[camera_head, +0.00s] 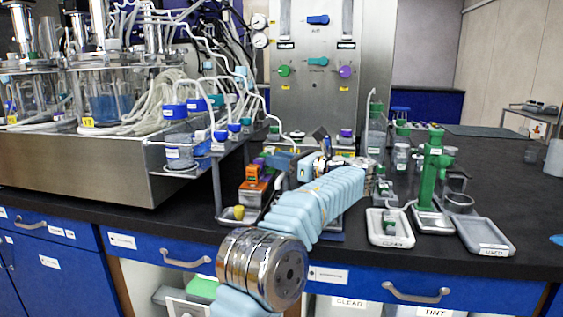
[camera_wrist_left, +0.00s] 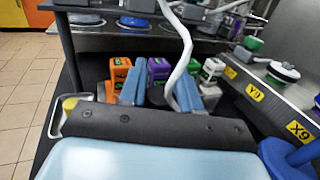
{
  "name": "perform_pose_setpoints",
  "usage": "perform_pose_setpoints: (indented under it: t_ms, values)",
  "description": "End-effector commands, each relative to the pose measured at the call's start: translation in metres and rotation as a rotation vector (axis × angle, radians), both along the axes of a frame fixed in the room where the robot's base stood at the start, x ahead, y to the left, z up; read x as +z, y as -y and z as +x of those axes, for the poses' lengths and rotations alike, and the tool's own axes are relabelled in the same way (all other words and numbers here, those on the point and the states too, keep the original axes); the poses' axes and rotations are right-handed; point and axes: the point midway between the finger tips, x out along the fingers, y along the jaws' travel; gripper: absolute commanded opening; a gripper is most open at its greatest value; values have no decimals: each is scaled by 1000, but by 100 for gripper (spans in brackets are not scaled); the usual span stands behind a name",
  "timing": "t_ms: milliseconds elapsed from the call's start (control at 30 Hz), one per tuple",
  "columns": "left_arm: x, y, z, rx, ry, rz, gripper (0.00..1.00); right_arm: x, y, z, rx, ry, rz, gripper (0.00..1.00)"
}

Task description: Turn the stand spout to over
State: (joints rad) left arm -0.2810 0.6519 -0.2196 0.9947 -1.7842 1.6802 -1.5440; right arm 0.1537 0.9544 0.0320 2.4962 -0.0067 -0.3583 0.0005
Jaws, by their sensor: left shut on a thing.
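My left gripper (camera_head: 323,143) is at the bench's middle in the head view, its fingertips partly hidden there by the arm. The tube runs up out of the picture. It may be the stand spout; I cannot tell for sure. A green upright stand (camera_head: 434,166) with a grey base stands at the right of the bench, apart from the gripper. My right gripper is out of view.
Orange, purple and green-and-white bottles stand just beyond the fingers. A tray marked CLEAN (camera_head: 374,228) and one marked USED (camera_head: 497,240) flank the green stand. The steel bioreactor unit (camera_head: 80,165) fills the left. A steel valve panel (camera_head: 317,85) rises behind.

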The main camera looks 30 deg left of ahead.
Motion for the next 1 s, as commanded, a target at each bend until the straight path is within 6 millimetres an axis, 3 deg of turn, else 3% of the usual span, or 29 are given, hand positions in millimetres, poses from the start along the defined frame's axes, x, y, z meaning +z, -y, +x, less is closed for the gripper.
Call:
perform_pose_setpoints:
  t_ms: [300,767,800,933,1000]
  values:
    - [1,0,-2,99,3,0,0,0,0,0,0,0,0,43]
    - [1,0,-2,114,1,1,0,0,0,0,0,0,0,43]
    - [1,0,-2,114,2,1,34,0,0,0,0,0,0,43]
    - [1,0,-2,114,1,0,54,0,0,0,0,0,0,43]
    - [1,0,-2,114,1,0,54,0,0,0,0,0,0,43]
